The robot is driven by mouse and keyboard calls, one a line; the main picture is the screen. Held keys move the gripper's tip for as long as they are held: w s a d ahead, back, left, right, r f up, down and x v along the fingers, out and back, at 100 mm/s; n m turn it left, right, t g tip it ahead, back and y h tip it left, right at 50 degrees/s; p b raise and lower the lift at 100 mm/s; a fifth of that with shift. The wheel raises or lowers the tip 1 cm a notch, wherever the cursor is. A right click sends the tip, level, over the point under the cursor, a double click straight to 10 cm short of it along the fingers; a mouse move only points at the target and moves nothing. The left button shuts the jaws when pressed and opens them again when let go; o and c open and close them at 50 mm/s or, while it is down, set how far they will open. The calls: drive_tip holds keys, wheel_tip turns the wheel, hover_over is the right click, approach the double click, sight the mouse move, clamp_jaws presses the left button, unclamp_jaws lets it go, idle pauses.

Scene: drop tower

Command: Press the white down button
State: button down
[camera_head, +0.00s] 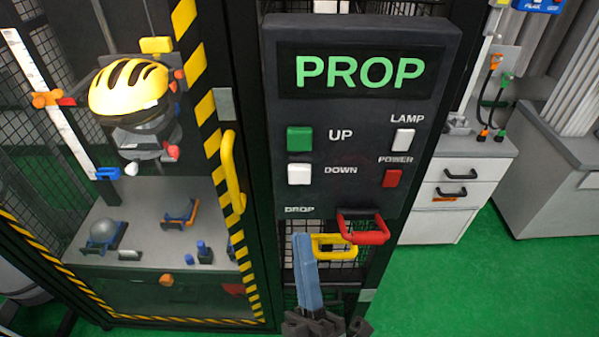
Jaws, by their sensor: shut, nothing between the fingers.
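The white down button (299,174) is on the dark control panel (360,205), left of the word DOWN and below the green up button (299,139). My gripper (302,240) has blue fingers and points up from the bottom of the picture. Its fingers are shut together and empty. The fingertips show just below the DROP label, lower in the picture than the down button. The button is fully visible and the fingers do not cover it. How far the fingertips are from the panel in depth, I cannot tell.
A white lamp button (403,139) and red power button (393,178) are on the panel's right. A red handle (364,233) and yellow handle (334,252) are close right of my fingers. The caged tower with a yellow helmet (128,88) stands left; green floor is clear at right.

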drive_tip(key=shift+w, duration=0.1)
drive_tip(key=b, duration=0.3)
approach(299, 170)
wheel_tip(299, 170, up, 4)
drive_tip(key=w, duration=0.1)
drive_tip(key=shift+w+a+r+b, duration=0.15)
drive_tip(key=shift+w+a+b, duration=0.25)
drive_tip(key=shift+w, duration=0.45)
drive_tip(key=shift+w, duration=0.15)
idle(1.0)
drive_tip(key=shift+w+b, duration=0.25)
drive_tip(key=shift+b, duration=0.15)
drive_tip(key=shift+w+b, duration=0.5)
idle(0.5)
drive_tip(key=shift+s, duration=0.15)
idle(0.3)
drive_tip(key=shift+s+p, duration=0.3)
drive_tip(key=shift+s, duration=0.5)
